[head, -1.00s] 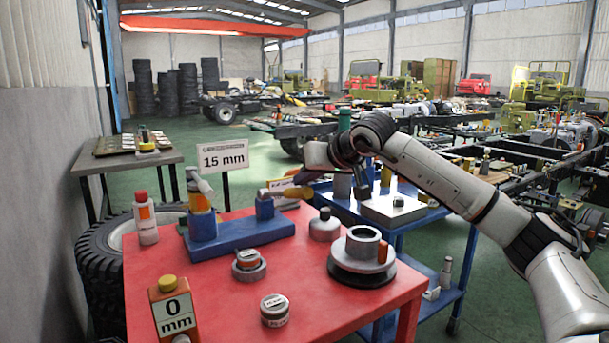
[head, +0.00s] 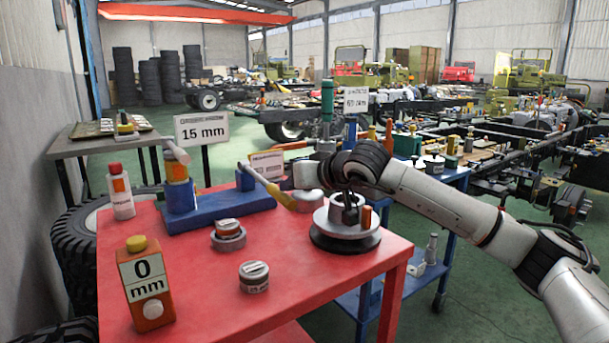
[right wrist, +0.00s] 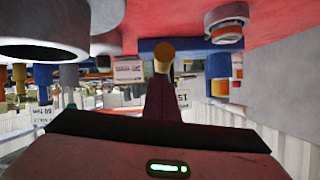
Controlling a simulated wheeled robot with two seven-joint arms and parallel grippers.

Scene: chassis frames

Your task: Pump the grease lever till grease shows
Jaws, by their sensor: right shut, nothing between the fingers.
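The grease lever (head: 275,190) has a yellow handle and stands on a blue base (head: 222,209) on the red table. Its handle end slopes down toward the right in the head view. In the right wrist view, which looks upside down, the yellow handle end (right wrist: 164,50) shows just past my fingertips. My right gripper (head: 287,183) is shut and empty, close above the handle; I cannot tell if they touch. Its dark fingers show in the right wrist view (right wrist: 161,82). A grey hub (head: 338,228) with an orange piece stands beside it. I cannot make out any grease.
A "0 mm" box (head: 147,285), a round tin (head: 254,277), a ringed tin (head: 228,236) and a bottle (head: 121,192) stand on the red table. A "15 mm" sign (head: 202,130) stands behind. A blue trolley (head: 375,300) is at the right.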

